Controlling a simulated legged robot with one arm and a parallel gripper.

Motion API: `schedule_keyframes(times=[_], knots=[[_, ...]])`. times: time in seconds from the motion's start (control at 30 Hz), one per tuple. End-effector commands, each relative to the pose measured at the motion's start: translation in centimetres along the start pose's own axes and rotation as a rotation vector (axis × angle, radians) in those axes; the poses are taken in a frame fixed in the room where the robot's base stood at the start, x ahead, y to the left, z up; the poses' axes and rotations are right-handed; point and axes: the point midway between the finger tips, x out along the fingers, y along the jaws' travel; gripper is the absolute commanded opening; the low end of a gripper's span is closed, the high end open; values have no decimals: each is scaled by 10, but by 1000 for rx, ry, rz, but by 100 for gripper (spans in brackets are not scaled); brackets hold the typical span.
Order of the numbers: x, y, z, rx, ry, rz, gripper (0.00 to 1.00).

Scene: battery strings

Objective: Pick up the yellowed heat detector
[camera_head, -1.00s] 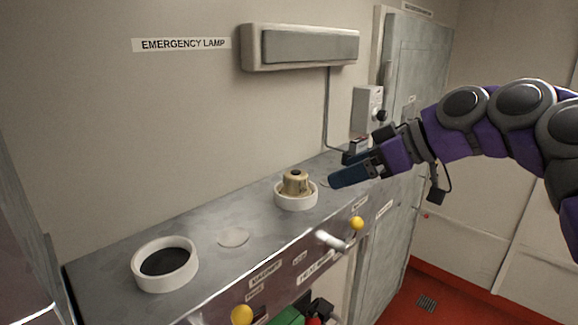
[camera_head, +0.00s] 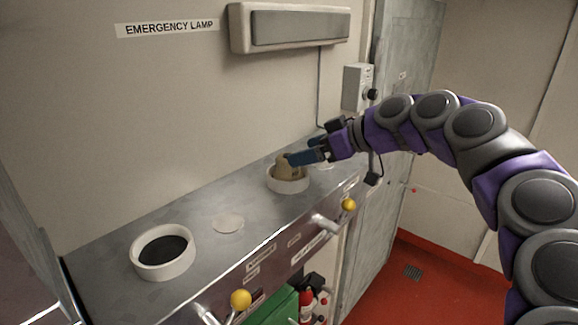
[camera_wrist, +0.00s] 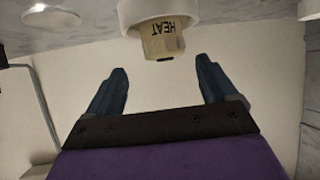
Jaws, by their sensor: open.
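The yellowed heat detector (camera_head: 286,168) sits upright in a white ring holder (camera_head: 288,186) on the metal shelf. In the wrist view the detector (camera_wrist: 162,38) shows upside down with the letters HEAT on its side, in its white holder (camera_wrist: 150,10). My gripper (camera_head: 290,159) is at the detector's upper right side in the head view and partly covers it. In the wrist view my gripper (camera_wrist: 162,78) has its two blue fingers spread apart, with the detector ahead of the gap between them. Nothing is between the fingers.
A white ring with a dark inside (camera_head: 163,252) and a pale disc (camera_head: 228,223) are on the shelf (camera_head: 205,265) to the left. A lamp box (camera_head: 290,27) is on the wall above. Yellow-knobbed levers (camera_head: 348,205) stick out from the shelf front.

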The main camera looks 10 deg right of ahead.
Motion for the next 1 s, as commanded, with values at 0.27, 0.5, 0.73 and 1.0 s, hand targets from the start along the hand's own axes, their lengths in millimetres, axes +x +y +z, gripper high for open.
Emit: schedule_keyframes(times=[0.27,0.5,0.73,1.0], knots=[[15,-1,0,0,-1,-2,86],[50,-4,1,1,-3,-4,86],[58,-4,1,0,0,0,86],[58,-4,1,1,0,0,68]])
